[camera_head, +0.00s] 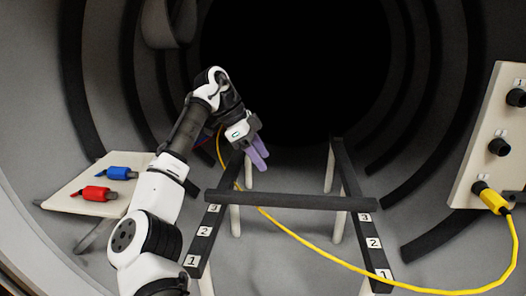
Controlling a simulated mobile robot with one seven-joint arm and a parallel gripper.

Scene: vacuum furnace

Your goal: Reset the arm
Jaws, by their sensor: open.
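My arm reaches up from the bottom left into the round furnace chamber. My gripper (262,160) has two purple fingers that point down and right. It is above the back end of the left black rail (205,240), with the cross bar (290,200) in front of and below it. The fingers are apart and I see nothing between them. The lower yellow cable passes behind the rail near the gripper, and I cannot tell whether it touches the fingers.
A beige shelf (75,203) at left holds a blue connector (122,173) and a red connector (98,193). The right black rail (372,240) is numbered. A yellow connector (490,198) is in the right panel (478,150), its yellow cable (335,262) sagging across the front.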

